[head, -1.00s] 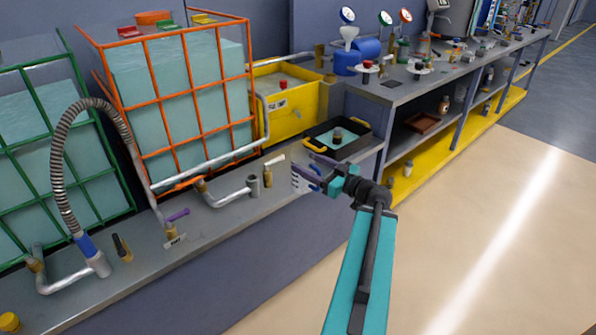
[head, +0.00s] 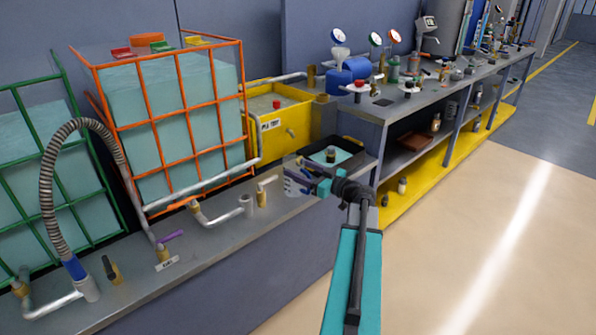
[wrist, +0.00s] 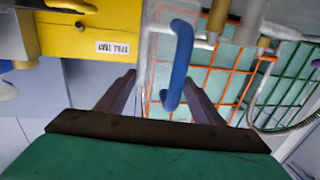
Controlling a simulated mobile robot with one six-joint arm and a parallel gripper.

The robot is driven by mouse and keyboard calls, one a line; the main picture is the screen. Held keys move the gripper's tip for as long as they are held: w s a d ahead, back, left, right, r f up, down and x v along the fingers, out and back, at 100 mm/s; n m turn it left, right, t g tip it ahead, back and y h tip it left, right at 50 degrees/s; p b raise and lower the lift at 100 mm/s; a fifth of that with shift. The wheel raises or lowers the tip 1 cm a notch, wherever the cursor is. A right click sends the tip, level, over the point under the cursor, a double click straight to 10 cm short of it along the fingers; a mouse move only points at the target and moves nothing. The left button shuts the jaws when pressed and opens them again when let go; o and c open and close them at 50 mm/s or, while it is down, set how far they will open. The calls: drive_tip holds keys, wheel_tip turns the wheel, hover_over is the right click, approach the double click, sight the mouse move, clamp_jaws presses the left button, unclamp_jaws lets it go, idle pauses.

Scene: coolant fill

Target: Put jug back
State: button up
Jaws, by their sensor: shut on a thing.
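The jug (head: 292,186) is clear, with white marks on its side. In the head view it hangs at my gripper (head: 306,174), near the bench edge and in front of the black tray. Its blue handle (wrist: 180,62) shows between my purple fingers in the wrist view, where my gripper (wrist: 160,88) is shut on it. The clear body of the jug is hard to make out in the wrist view. My arm partly covers the handle in the head view.
The black tray (head: 356,143) holds a small dark-capped item. A yellow spill tray (head: 305,121) stands behind it. Pipes, a silver elbow outlet (head: 222,217) and an orange-framed tank (head: 180,115) stand to the left. Gauges and small items crowd the right-hand bench (head: 400,113). The floor at right is clear.

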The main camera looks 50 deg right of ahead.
drive_tip(key=shift+w+d+f, duration=0.15)
drive_tip(key=shift+w+d, duration=0.8)
drive_tip(key=shift+w, duration=0.15)
drive_tip(key=shift+w+d+f, duration=0.15)
drive_tip(key=shift+w+d, duration=0.8)
drive_tip(key=shift+w, duration=0.1)
drive_tip(key=shift+w+d+f+b, duration=0.15)
drive_tip(key=shift+f+b, duration=0.25)
drive_tip(key=shift+f, duration=0.5)
drive_tip(key=shift+w+d+f+b, duration=0.15)
drive_tip(key=shift+f+b, duration=0.2)
drive_tip(key=shift+f, duration=0.55)
drive_tip(key=shift+f, duration=0.1)
drive_tip(key=o, duration=1.4)
